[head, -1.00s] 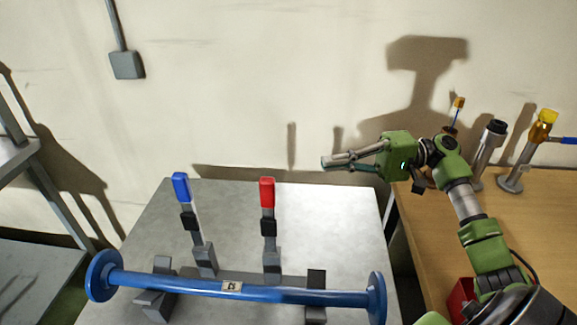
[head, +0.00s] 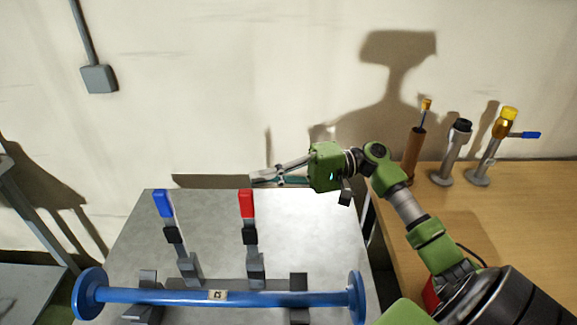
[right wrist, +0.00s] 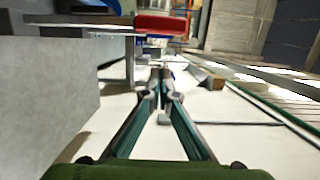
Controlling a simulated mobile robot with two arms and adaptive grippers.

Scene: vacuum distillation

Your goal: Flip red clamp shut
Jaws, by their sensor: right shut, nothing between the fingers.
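The red clamp's red-tipped handle (head: 246,204) stands upright on the grey table in the head view. Its red grip also shows at the top of the right wrist view (right wrist: 162,23). My right gripper (head: 256,177) is shut and empty, its fingers pointing left. In the head view its tips are just above and slightly right of the red grip, seemingly behind it and apart from it. In the right wrist view the tips (right wrist: 160,75) meet below the red grip in the picture. My left gripper is not in view.
The blue-tipped clamp handle (head: 162,204) stands upright to the left. A blue flanged pipe (head: 180,296) lies across the front of the grey table (head: 325,225). A wooden table (head: 515,210) at the right holds several metal and amber pieces. The wall is behind.

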